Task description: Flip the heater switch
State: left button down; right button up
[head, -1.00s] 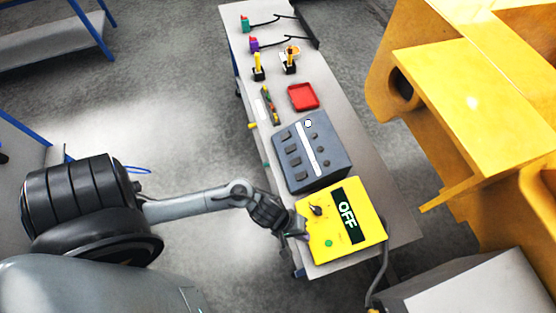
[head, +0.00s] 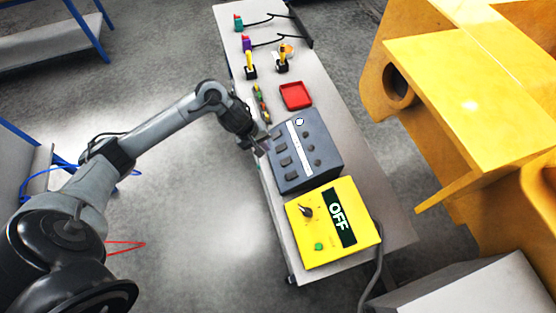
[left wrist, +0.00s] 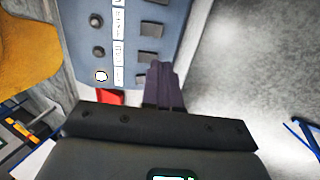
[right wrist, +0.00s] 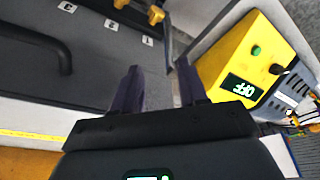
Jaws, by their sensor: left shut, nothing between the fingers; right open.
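A blue-grey control box (head: 326,170) lies on the narrow bench, with several dark rocker switches (head: 285,161) on its left side, round knobs and a white lamp. I cannot read which switch is the heater's. My left gripper (head: 264,146) is shut and empty at the box's upper left edge. In the left wrist view the left fingertips (left wrist: 161,68) are beside the end rocker switches (left wrist: 148,58); contact is unclear. My right gripper (right wrist: 157,72) is open and empty, left of the yellow box in its own view, and outside the head view.
A yellow box (head: 308,236) with a knob, a green button and an OFF display sits at the bench's near end. A red tray (head: 296,107) and yellow-handled joysticks (head: 283,60) stand farther along. A large yellow casting (head: 450,80) is to the right.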

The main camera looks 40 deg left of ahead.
pick_arm(q)
jog(key=shift+d+f, duration=0.1)
dwell(0.3)
jog(key=b, duration=0.2)
send_near(282, 162)
jog(key=x, duration=0.7)
jog(key=shift+s, duration=0.1)
pick_arm(e)
jog(key=shift+f, duration=0.85)
pick_arm(q)
jog(key=shift+d, duration=0.1)
pick_arm(e)
jog(key=shift+w, duration=0.1)
pick_arm(q)
jog(key=shift+d+p, duration=0.15)
jog(key=shift+p, duration=0.35)
jog(key=shift+a+f, duration=0.1)
jog(key=shift+a, duration=0.1)
pick_arm(e)
jog(key=shift+w+a+r, duration=0.25)
jog(key=shift+w+r, duration=0.05)
jog(key=shift+r, duration=0.2)
